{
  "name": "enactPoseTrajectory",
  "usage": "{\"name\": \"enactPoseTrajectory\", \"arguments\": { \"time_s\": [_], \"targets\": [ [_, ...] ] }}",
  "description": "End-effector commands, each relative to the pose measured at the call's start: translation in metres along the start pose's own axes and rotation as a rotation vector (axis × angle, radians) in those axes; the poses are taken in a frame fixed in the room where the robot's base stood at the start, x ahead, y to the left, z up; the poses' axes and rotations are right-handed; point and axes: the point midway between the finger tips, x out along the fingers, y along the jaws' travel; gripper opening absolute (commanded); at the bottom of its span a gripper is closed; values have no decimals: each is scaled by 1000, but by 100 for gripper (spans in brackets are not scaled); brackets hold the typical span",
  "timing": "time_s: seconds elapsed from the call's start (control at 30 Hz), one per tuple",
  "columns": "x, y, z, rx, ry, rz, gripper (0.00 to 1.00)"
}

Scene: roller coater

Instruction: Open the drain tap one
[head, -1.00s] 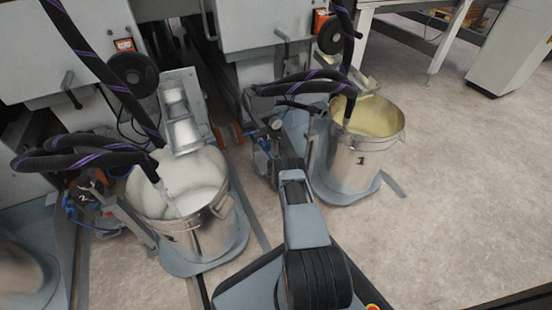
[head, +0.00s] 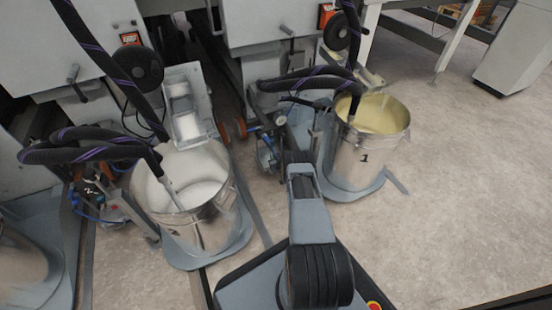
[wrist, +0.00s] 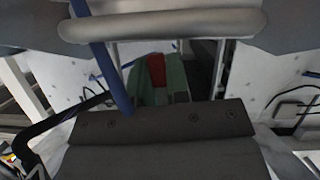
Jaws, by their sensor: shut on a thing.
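In the wrist view a light grey rounded bar (wrist: 110,25) runs across the top. My gripper (wrist: 160,28) is shut on it, with dark grey parts at the upper left and right corners. I cannot tell for sure whether this bar belongs to drain tap one, and I cannot single that tap out in the head view. In the head view my arm reaches toward the pump beside the bucket marked 1 (head: 357,165), and its far end is hidden behind my own arm link.
A second bucket (head: 208,228) of white material stands left. Black hoses (head: 305,80) hang above both buckets. The floor (head: 450,190) at right is clear.

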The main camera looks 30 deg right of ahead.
Motion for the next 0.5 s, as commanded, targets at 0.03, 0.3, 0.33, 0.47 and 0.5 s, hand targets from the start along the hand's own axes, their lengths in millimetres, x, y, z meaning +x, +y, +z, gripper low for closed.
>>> {"name": "enactPoseTrajectory", "arguments": {
  "time_s": [0.03,0.3,0.33,0.47,0.5],
  "targets": [
    [0,-1,1,20,-1,-9,0],
    [0,-4,0,103,0,-43,0],
    [0,-4,0,108,0,-45,0],
    [0,-5,0,121,0,-51,0],
    [0,-5,0,124,0,-52,0]
  ]
}}
